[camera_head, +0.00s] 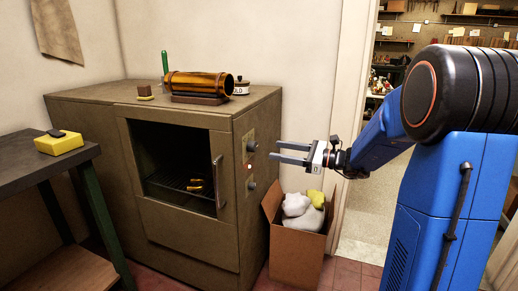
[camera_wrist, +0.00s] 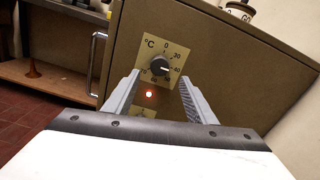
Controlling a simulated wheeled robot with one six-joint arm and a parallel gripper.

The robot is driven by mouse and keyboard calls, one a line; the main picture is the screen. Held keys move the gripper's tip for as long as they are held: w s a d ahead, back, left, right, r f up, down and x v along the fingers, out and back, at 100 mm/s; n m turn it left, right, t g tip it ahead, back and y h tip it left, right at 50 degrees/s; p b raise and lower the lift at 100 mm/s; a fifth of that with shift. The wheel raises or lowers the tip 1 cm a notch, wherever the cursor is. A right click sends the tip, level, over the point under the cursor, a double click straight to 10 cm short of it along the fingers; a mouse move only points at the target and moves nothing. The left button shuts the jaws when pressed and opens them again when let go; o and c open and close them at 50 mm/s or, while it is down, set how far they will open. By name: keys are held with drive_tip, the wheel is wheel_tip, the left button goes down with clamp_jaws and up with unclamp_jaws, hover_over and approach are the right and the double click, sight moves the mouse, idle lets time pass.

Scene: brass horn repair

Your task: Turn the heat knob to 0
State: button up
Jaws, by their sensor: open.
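The heat knob (camera_wrist: 160,65) is a dark round knob on a pale °C dial plate (camera_wrist: 178,50), with 0 at the top. Its light pointer mark appears to face right, near 40. In the wrist view the fingers of my gripper (camera_wrist: 160,78) are spread to either side below the knob.
A red lamp (camera_wrist: 149,94) glows below the dial, with a lower knob (camera_head: 252,185) beneath it. The oven door has a vertical handle (camera_head: 218,181). A cardboard box (camera_head: 297,243) with rags stands below my gripper. A brass tube (camera_head: 198,84) rests on the oven top.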

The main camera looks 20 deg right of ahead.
sight(256, 147)
drive_tip(key=x, duration=0.8)
drive_tip(key=shift+w+a, duration=0.15)
drive_tip(key=shift+a, duration=0.05)
drive_tip(key=shift+c, duration=0.6)
drive_tip(key=c, duration=0.9)
